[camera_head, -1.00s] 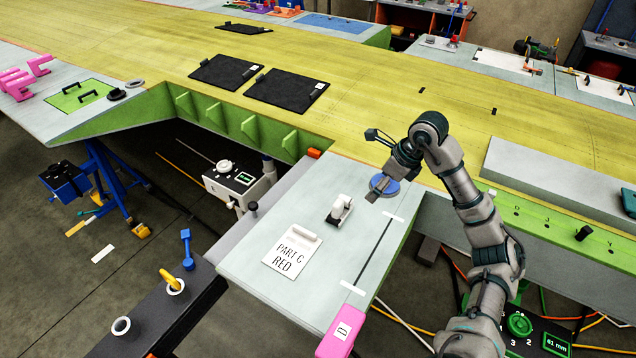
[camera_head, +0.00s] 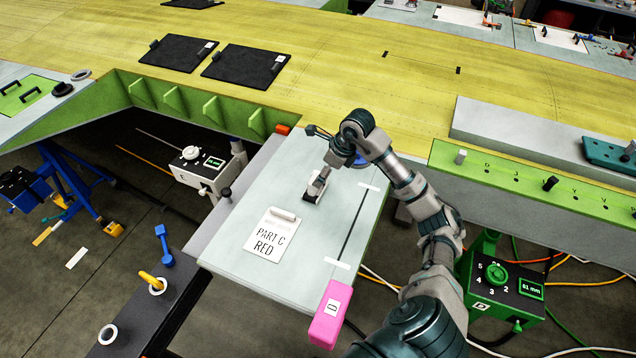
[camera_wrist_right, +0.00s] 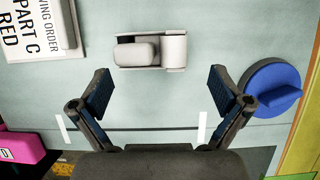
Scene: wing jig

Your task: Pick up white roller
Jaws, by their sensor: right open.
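The white roller (camera_head: 312,194) lies on the pale grey table panel, partly covered by my right gripper (camera_head: 324,177) in the head view. In the right wrist view the white roller (camera_wrist_right: 173,48) shows whole near the top middle, a pale block-like body with a rounded cylinder at its right end. My right gripper (camera_wrist_right: 159,92) is open and empty, with its two fingers spread. The roller lies just beyond the fingertips in that view, between their lines and apart from them. My left gripper is in neither view.
A white "PART C RED" card (camera_head: 268,238) lies left of the roller. A blue round knob (camera_wrist_right: 272,90) sits close to the right finger. A pink block marked D (camera_head: 329,314) is at the panel's front edge. Bare panel surrounds the roller.

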